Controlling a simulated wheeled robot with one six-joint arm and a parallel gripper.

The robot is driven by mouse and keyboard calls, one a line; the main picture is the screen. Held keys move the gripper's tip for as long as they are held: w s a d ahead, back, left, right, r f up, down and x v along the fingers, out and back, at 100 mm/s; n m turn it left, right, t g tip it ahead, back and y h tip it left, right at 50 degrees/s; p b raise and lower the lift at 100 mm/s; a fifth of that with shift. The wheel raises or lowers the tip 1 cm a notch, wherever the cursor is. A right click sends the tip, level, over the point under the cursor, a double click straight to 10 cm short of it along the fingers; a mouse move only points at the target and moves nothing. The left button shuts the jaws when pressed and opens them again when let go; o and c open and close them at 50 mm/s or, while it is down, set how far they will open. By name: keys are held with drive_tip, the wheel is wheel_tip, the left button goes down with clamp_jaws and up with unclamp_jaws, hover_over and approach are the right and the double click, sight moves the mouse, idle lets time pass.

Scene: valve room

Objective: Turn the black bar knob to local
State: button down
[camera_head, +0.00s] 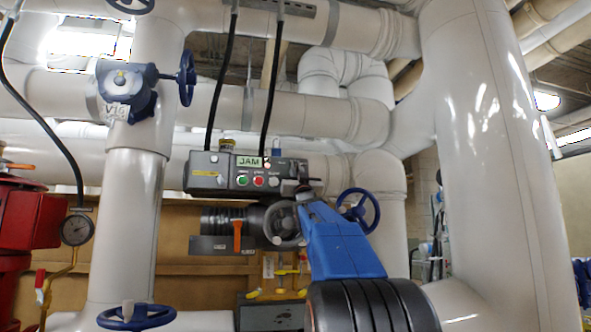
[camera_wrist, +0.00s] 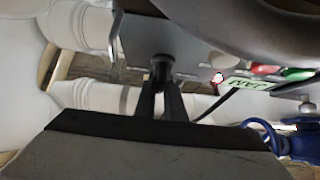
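A grey control box (camera_head: 205,172) marked JAM hangs on the pipework, with green and red buttons on its front. In the wrist view the box (camera_wrist: 195,45) appears upside down. The black bar knob (camera_wrist: 162,61) shows there as a small dark round shape on the box's face. In the head view my gripper (camera_head: 303,190) reaches the box's right end and hides the knob. In the wrist view my gripper's two dark fingers (camera_wrist: 162,72) are close together and their tips meet the knob, one on each side. The knob's pointer and position markings cannot be read.
A grey handwheel (camera_head: 282,224) sits just below the box, close to my gripper; its dark rim (camera_wrist: 235,28) crosses the top of the wrist view. A blue handwheel (camera_head: 358,210) is to the right. An orange lever (camera_head: 237,236) hangs lower left. White pipes surround the box.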

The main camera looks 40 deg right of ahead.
drive_tip(key=shift+n+t+y, duration=0.5)
drive_tip(key=shift+n+y, duration=0.4)
drive_tip(key=shift+n, duration=0.1)
drive_tip(key=n+y, duration=0.5)
drive_tip(key=n, duration=0.1)
drive_tip(key=n+t+y, duration=0.1)
drive_tip(key=n+y, duration=0.4)
drive_tip(key=n, duration=0.1)
drive_tip(key=shift+w+a+f+t+y, duration=0.1)
drive_tip(key=shift+w+f+t+y, duration=0.05)
drive_tip(key=shift+t+y, duration=0.2)
drive_tip(key=n+g+y, duration=0.1)
drive_tip(key=n, duration=0.1)
drive_tip(key=n+g+y, duration=0.1)
drive_tip(key=n+y, duration=0.1)
drive_tip(key=n, duration=0.1)
drive_tip(key=n+g+y, duration=0.1)
drive_tip(key=n+y, duration=0.1)
drive_tip(key=shift+w+a+f+n+y, duration=0.1)
drive_tip(key=shift+a+f+n+y, duration=0.1)
drive_tip(key=shift+a+n+y, duration=0.1)
drive_tip(key=shift+g, duration=0.25)
drive_tip(key=c, duration=1.8)
unclamp_jaws()
drive_tip(key=shift+c, duration=0.2)
drive_tip(key=v, duration=1.7)
drive_tip(key=shift+s, duration=0.2)
